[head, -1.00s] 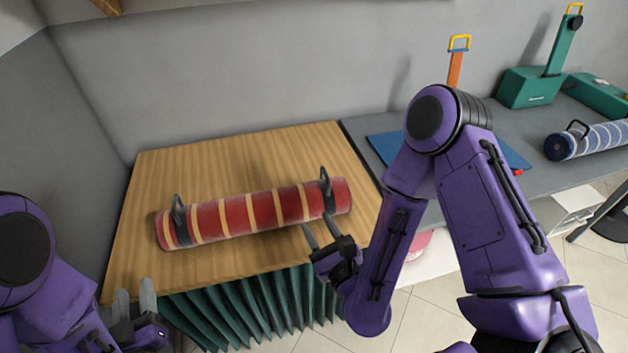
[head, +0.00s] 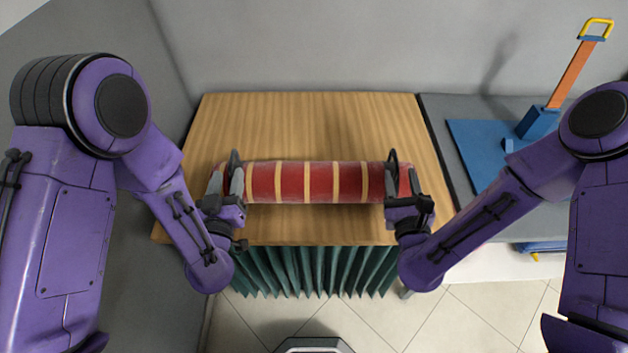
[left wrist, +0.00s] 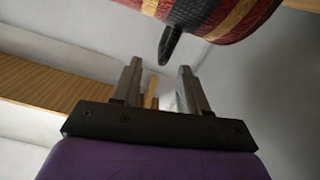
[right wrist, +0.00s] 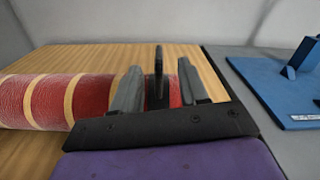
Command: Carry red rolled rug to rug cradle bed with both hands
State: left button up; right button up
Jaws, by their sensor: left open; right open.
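The red rolled rug (head: 308,182) with tan stripes lies across the wooden table, with a dark handle near each end. My left gripper (head: 228,184) is open at the rug's left end, close to the left handle (head: 234,160). In the left wrist view that handle (left wrist: 171,45) shows just beyond the open fingers (left wrist: 160,85). My right gripper (head: 404,185) is open at the right end. In the right wrist view the right handle (right wrist: 158,75) stands between its open fingers (right wrist: 160,88); contact cannot be told. I cannot identify a rug cradle bed in view.
The wooden table (head: 310,118) has bare room behind the rug. A green pleated skirt (head: 310,270) hangs at its front. To the right, a grey counter (head: 436,120) bears a blue plate with an orange post (head: 572,75). Walls close off the back and left.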

aim_at(229, 167)
pick_arm(q)
jog(key=w, duration=0.5)
jog(key=shift+w+a, duration=0.15)
jog(key=shift+w, duration=0.05)
pick_arm(e)
jog(key=w, duration=0.5)
jog(key=shift+w+a+r, duration=0.1)
jog(key=shift+w, duration=0.15)
pick_arm(q)
jog(key=shift+w, duration=0.5)
pick_arm(e)
jog(key=shift+w, duration=0.5)
pick_arm(q)
jog(key=shift+s, duration=0.1)
jog(key=shift+c, duration=0.3)
pick_arm(e)
jog(key=shift+c, duration=0.3)
pick_arm(q)
grip_shut()
pick_arm(e)
grip_shut()
pick_arm(q)
jog(key=shift+r, duration=0.1)
